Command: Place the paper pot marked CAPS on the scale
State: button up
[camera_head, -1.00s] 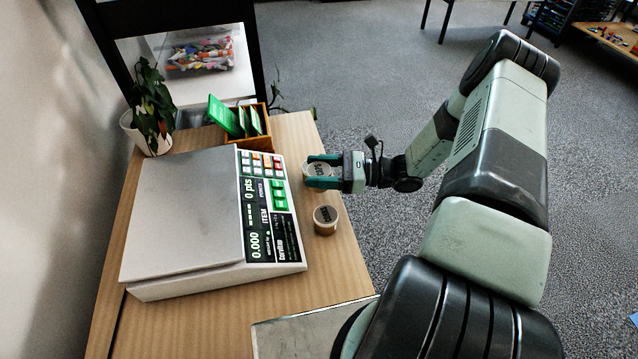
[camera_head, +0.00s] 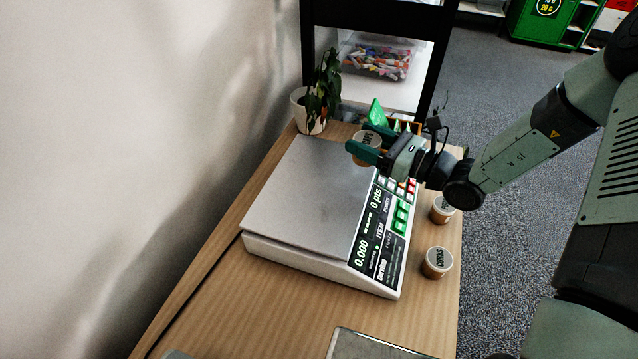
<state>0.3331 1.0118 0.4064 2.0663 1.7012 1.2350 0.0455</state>
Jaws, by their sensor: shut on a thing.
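My gripper (camera_head: 362,148) is shut on a small paper pot (camera_head: 368,138) whose pale lid seems to read CAPS. It holds the pot in the air, over the back right part of the scale in the picture, near the keypad. The fingers cover part of its side. The scale (camera_head: 313,195) has a bare, flat metal plate, and its display reads 0.000 and 0 pts.
A pot marked CORKS (camera_head: 437,262) stands right of the scale. Another pot (camera_head: 442,210), its label partly hidden, stands behind it. A potted plant (camera_head: 318,100) and a wooden box with green cards (camera_head: 377,112) stand at the back.

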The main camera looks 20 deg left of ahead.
jog(key=s+a+r, duration=0.1)
jog(key=a, duration=0.3)
send_over(342, 187)
jog(key=shift+f, duration=4.8)
jog(key=o, duration=1)
jog(key=shift+f, duration=0.15)
jog(key=shift+o, duration=0.2)
jog(key=shift+r, duration=0.2)
jog(key=v, duration=1.2)
